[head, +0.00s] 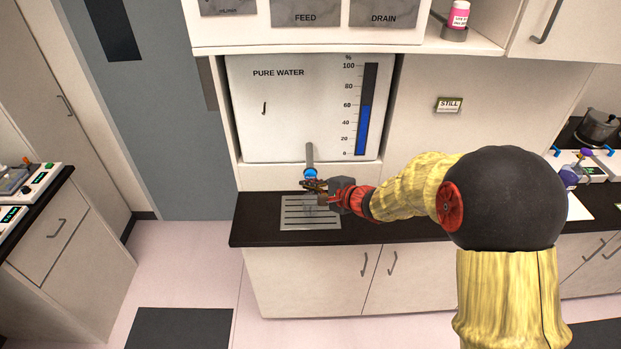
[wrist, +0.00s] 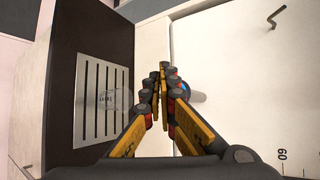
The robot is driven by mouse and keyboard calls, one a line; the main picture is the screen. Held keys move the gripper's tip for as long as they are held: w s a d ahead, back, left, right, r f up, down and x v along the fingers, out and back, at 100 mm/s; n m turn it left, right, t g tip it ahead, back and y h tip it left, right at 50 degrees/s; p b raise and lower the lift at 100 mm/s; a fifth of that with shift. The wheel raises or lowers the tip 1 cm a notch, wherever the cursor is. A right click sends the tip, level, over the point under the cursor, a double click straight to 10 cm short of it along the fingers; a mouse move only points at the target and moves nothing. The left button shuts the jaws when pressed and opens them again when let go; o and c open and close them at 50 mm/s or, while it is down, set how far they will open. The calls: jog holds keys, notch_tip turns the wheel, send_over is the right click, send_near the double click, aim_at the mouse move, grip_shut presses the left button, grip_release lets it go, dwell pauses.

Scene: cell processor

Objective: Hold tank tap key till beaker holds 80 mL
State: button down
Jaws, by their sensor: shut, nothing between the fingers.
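The pure water tank (head: 290,115) stands in its bay, and its blue level column (head: 362,130) reaches about 60 %. Its grey tap (head: 309,155) hangs over the counter with a blue key (head: 311,173) at its lower end. My gripper (head: 311,186) is shut and empty, right at the tap key; whether it touches the key I cannot tell. In the wrist view the fingertips (wrist: 162,72) partly cover the blue key (wrist: 184,87). A clear beaker (wrist: 116,101) stands on the slotted drain plate (wrist: 84,118) below the tap. Its water level is unreadable.
The dark counter (head: 258,225) runs in front of the tank. A shelf with FEED and DRAIN panels (head: 305,14) hangs above. A STILL label (head: 449,105) is on the wall to the right. Bottles and devices (head: 590,172) stand farther right.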

jog(key=shift+w+b, duration=0.3)
jog(key=shift+w, duration=0.55)
dwell(7.2)
